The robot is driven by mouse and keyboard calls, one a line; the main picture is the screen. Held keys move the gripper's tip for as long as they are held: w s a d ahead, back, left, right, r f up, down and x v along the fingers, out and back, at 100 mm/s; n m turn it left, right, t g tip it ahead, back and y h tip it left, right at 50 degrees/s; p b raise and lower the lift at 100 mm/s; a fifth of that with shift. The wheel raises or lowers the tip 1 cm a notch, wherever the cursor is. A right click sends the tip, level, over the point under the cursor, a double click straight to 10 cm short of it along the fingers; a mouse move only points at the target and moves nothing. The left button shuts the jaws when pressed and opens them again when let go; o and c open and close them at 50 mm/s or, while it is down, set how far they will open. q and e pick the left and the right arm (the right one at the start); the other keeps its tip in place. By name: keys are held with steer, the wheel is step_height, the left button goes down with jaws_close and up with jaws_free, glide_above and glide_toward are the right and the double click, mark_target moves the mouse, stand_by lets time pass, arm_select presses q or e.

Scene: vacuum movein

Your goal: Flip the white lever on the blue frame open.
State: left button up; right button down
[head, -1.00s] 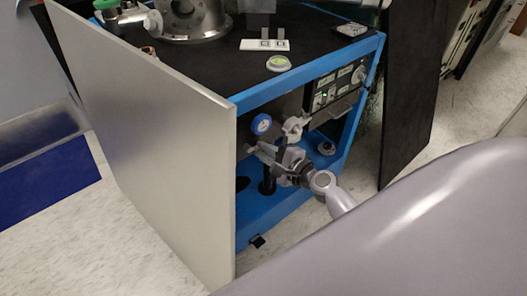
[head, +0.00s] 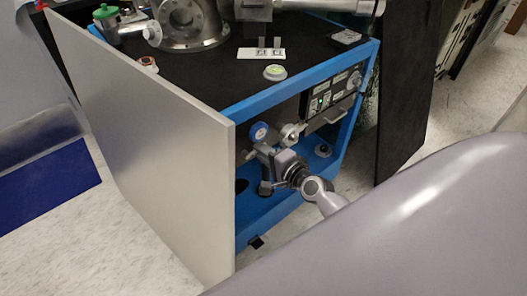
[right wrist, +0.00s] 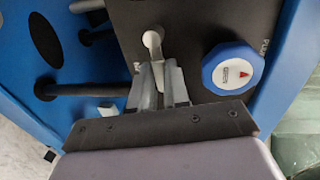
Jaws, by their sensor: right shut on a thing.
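The blue frame (head: 225,108) is a cart with an open front. In the right wrist view, the white lever (right wrist: 152,38) stands out against a dark panel (right wrist: 185,25) with a keyhole-like rounded end. My right gripper (right wrist: 158,68) is shut with its fingertips at the lever's lower end, which is between them. In the head view my right gripper (head: 262,150) reaches into the cart's open front; the lever cannot be made out there. My left gripper is in no view.
A blue-rimmed round knob (right wrist: 233,68) sits just right of my fingers. A dark horizontal rod (right wrist: 85,89) lies to the left. A large grey panel (head: 140,130) stands at the cart's left, and a black panel (head: 408,90) at its right.

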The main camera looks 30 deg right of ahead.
stand_by(0.3)
steer(key=c, duration=1.1)
jaws_free()
steer(key=shift+s, duration=0.1)
steer(key=v, duration=0.7)
steer(key=shift+p, duration=0.45)
